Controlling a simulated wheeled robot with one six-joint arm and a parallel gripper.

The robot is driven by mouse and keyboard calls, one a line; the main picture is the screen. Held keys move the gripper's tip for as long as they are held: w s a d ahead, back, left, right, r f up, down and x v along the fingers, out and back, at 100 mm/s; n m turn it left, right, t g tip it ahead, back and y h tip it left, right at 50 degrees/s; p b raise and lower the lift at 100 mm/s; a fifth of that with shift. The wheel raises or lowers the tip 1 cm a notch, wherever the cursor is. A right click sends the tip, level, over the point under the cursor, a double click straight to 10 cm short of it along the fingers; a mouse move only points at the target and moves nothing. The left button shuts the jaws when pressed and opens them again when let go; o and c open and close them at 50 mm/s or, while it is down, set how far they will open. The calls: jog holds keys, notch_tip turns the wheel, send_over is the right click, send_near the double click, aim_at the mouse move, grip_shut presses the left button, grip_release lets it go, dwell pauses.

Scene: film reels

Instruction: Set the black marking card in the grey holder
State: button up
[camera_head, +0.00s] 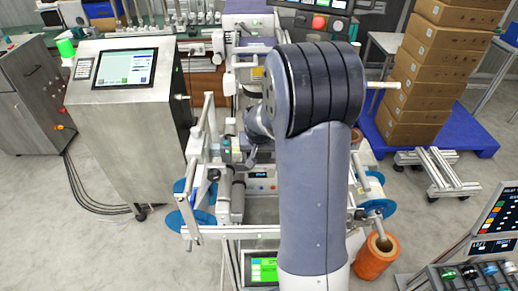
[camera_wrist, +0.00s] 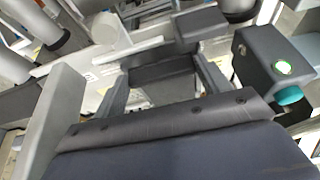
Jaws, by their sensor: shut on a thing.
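In the wrist view, my gripper (camera_wrist: 163,82) reaches away from the dark wrist body at the bottom of the picture. Its two fingers are shut on a flat dark piece, the black marking card (camera_wrist: 160,72), which spans the space between them. A dark block lies just beyond the card, and I cannot tell whether they touch. In the head view, my arm covers the middle of the machine, and the card cannot be made out there. I cannot clearly identify the grey holder in either view.
A grey cabinet with a screen (camera_head: 125,68) stands left of the reel machine. Blue reels (camera_head: 190,215) flank the machine frame. Stacked cardboard boxes (camera_head: 440,60) stand at the back right. An orange spool (camera_head: 375,258) is at the lower right. A dark housing with a lit button (camera_wrist: 275,65) is close right of my gripper.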

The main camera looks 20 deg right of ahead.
jog(key=shift+s+f, duration=0.1)
jog(key=shift+f, duration=0.75)
jog(key=shift+f, duration=0.2)
jog(key=o, duration=1.1)
jog(key=shift+r, duration=0.1)
jog(key=shift+c, duration=0.2)
jog(key=shift+r, duration=0.1)
jog(key=shift+r, duration=0.15)
jog(key=v, duration=1.1)
jog(key=shift+s+a+r+b, duration=0.2)
jog(key=shift+s+r+b, duration=0.05)
jog(key=shift+r+b, duration=0.1)
